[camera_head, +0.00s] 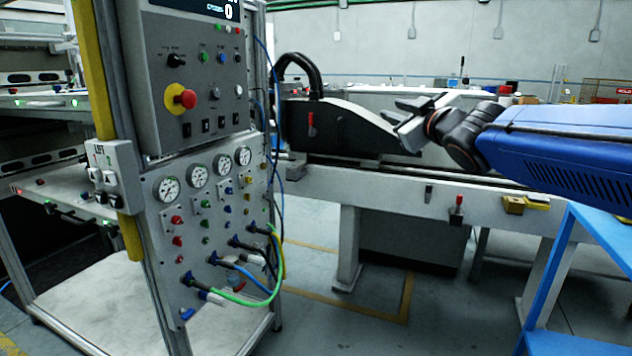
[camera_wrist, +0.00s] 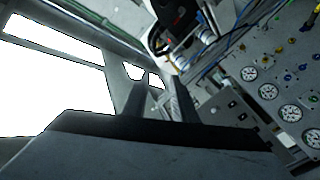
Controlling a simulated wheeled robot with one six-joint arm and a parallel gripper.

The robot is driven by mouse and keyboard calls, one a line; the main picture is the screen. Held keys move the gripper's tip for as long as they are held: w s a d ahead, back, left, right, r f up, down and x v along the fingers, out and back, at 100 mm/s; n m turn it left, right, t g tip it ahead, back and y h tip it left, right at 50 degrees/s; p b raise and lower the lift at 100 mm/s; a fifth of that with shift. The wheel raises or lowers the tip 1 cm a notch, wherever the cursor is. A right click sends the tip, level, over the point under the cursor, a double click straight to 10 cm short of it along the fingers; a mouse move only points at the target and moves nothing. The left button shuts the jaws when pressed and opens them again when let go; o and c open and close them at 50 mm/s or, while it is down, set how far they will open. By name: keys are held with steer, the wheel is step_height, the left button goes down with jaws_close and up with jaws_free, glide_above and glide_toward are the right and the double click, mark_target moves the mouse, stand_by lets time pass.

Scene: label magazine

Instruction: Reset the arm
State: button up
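My gripper (camera_head: 397,110) is at the end of my blue arm, which reaches in from the right in the head view. It hangs in the air in front of the dark-sided machine with a sloped light top (camera_head: 345,125). Its two dark fingers stand apart with nothing between them. The fingers also show in the wrist view (camera_wrist: 158,98), tilted, with a gap between them. The gripper is to the right of the control panel (camera_head: 200,75) and apart from it.
A gauge panel (camera_head: 212,215) with plugged hoses (camera_head: 250,298) stands at the left; it also shows in the wrist view (camera_wrist: 275,105). A yellow post (camera_head: 105,120) edges the frame. A long bench rail (camera_head: 400,190) runs behind. A blue stand (camera_head: 550,270) is at lower right.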

steer(key=s+d+f+m+g+h, duration=0.3)
steer(key=s+d+f, duration=0.35)
steer(key=f, duration=0.35)
steer(key=s+d+f+m+g+h, duration=0.3)
steer(key=s+d+f+m, duration=0.15)
steer(key=s+f, duration=0.4)
steer(key=s+f+m+g+y, duration=0.1)
steer(key=s+f+g, duration=0.6)
steer(key=s+f, duration=1.2)
steer(key=shift+a+f+m, duration=0.15)
steer(key=shift+f+m, duration=0.2)
steer(key=shift+m, duration=0.3)
